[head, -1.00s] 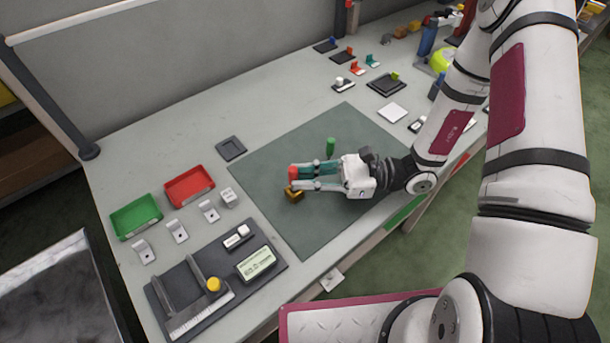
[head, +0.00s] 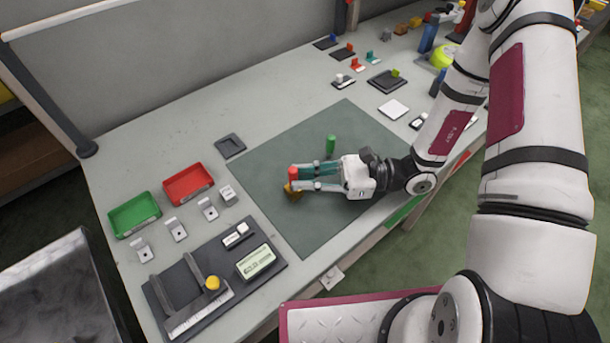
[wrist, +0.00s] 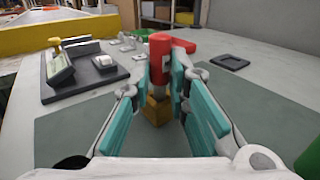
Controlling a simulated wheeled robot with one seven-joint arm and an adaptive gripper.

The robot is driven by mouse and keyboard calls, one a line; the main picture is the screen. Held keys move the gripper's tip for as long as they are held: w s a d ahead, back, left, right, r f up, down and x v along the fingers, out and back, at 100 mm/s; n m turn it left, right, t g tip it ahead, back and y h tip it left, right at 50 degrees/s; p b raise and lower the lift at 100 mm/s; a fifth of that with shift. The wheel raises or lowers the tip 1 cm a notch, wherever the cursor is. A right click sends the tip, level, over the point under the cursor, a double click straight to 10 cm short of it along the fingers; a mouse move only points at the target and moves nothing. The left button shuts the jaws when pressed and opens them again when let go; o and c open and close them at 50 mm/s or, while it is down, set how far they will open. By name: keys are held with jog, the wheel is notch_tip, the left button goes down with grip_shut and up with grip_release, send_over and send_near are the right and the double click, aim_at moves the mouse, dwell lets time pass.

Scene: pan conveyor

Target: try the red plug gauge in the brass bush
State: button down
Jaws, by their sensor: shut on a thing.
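The red plug gauge (head: 293,173) is upright between the fingertips of my gripper (head: 299,178), which is shut on it. The wrist view shows its red handle (wrist: 160,48) between the teal finger pads. The brass bush (head: 290,190) stands on the green mat, directly below the gauge in the head view. In the wrist view the brass bush (wrist: 156,110) shows beneath the gauge between the fingers.
A green plug gauge (head: 331,144) stands on the mat (head: 330,220) behind the gripper. Red (head: 188,184) and green (head: 135,214) trays, several small stands and a dark measuring board (head: 267,279) lie to the left. The mat's front part is clear.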

jog(key=shift+f, duration=0.4)
dwell(1.1)
jog(key=shift+r, duration=0.1)
jog(key=shift+r+p, duration=1.75)
jog(key=shift+r, duration=1.15)
